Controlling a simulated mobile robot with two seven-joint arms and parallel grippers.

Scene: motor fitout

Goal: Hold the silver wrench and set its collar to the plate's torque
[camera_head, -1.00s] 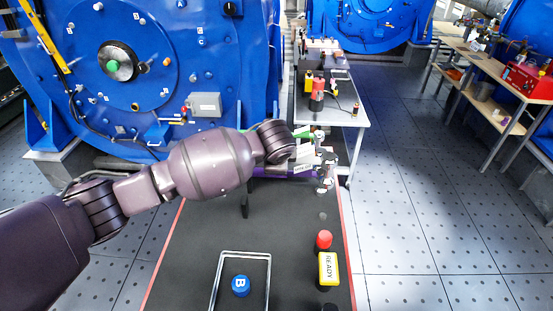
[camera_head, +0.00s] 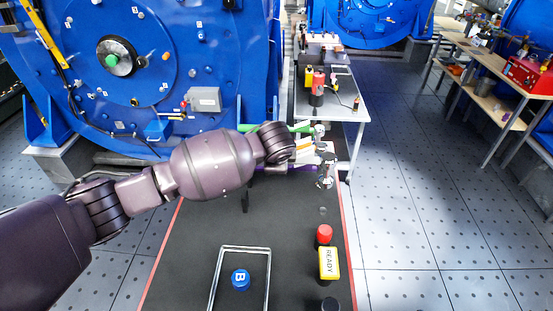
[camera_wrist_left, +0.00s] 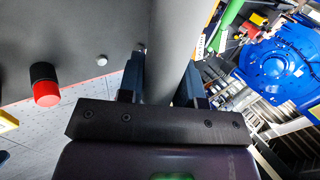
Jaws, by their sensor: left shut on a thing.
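My left gripper (camera_wrist_left: 166,85) is shut around a thick, smooth grey shaft (camera_wrist_left: 177,40) in the left wrist view, which I take to be the silver wrench. The shaft runs out past the top edge of that view, and no collar or scale can be read. In the head view my left arm reaches in from the left over the far end of the dark bench. A small silver part (camera_head: 326,178) shows just beyond my wrist there; most of the grip is hidden. No readable torque plate shows. My right gripper is out of view.
Green, orange and purple tool parts lie close around my left wrist. The dark bench top (camera_head: 200,235) carries a blue B button (camera_head: 240,279), a metal rail frame (camera_head: 222,262), a red button (camera_head: 324,234) and a yellow READY block (camera_head: 329,263). A pale table (camera_head: 345,107) stands behind.

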